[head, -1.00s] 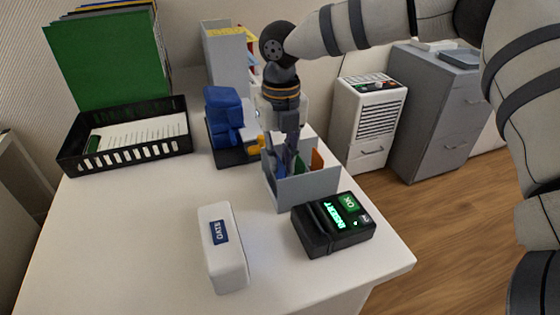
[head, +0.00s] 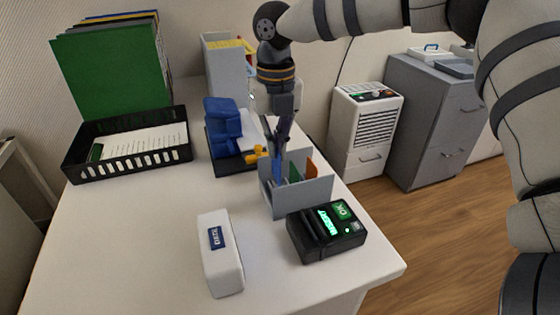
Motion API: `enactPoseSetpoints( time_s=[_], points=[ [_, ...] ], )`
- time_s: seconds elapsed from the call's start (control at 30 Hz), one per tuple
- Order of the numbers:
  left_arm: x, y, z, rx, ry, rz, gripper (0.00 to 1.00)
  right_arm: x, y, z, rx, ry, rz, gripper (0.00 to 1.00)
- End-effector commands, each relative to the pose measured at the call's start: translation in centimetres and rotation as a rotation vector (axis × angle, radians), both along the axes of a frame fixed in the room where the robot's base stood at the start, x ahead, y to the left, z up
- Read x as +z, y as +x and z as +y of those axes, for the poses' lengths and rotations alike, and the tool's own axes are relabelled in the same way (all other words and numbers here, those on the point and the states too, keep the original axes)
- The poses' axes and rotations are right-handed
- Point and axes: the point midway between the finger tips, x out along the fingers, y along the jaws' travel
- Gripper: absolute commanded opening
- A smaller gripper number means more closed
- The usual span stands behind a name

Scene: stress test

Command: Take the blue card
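The blue card (head: 277,171) stands upright at the left side of a grey divided holder (head: 304,198) on the white desk. My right gripper (head: 280,148) points down over this holder. Its fingers look closed on the card's upper part, and the card's lower end is still among the holder's walls. A green card (head: 295,172) and an orange card (head: 311,168) stand in the holder to the right. My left gripper is not in view.
A black card reader (head: 326,232) with lit green displays stands in front of the holder. A white box with a date label (head: 220,252) lies to its left. A blue and black device (head: 223,125) and a black tray (head: 127,160) stand farther back. The left front desk is clear.

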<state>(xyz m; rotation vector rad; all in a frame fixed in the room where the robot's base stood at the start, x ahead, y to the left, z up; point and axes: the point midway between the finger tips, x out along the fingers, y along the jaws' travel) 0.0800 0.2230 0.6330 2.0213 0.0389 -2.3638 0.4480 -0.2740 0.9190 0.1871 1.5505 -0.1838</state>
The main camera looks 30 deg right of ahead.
Motion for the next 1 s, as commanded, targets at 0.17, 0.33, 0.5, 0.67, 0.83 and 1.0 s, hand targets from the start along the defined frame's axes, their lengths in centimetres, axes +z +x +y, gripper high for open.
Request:
enactPoseSetpoints(
  time_s=[0.17, 0.33, 0.5, 0.67, 0.83, 1.0],
  points=[
    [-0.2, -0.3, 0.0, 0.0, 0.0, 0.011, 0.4, -0.7, 0.0, 0.0, 0.0, -0.001, 0.013, 0.0],
    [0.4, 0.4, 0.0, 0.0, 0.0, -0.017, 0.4, 1.6, 0.0, 0.0, 0.001, -0.002, 0.004, 0.0],
    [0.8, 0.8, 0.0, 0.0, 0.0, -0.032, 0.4, 3.6, 0.0, 0.0, 0.001, -0.002, 0.006, 0.0],
    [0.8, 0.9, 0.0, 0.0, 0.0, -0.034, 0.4, 4.3, 0.0, 0.0, 0.001, -0.001, 0.01, 0.0],
    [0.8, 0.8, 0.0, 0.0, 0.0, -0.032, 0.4, 4.2, 0.0, 0.0, 0.001, -0.001, 0.013, 0.0],
    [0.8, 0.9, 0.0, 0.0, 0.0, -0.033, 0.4, 4.2, 0.0, 0.0, 0.001, -0.001, 0.013, 0.0]
  ],
)
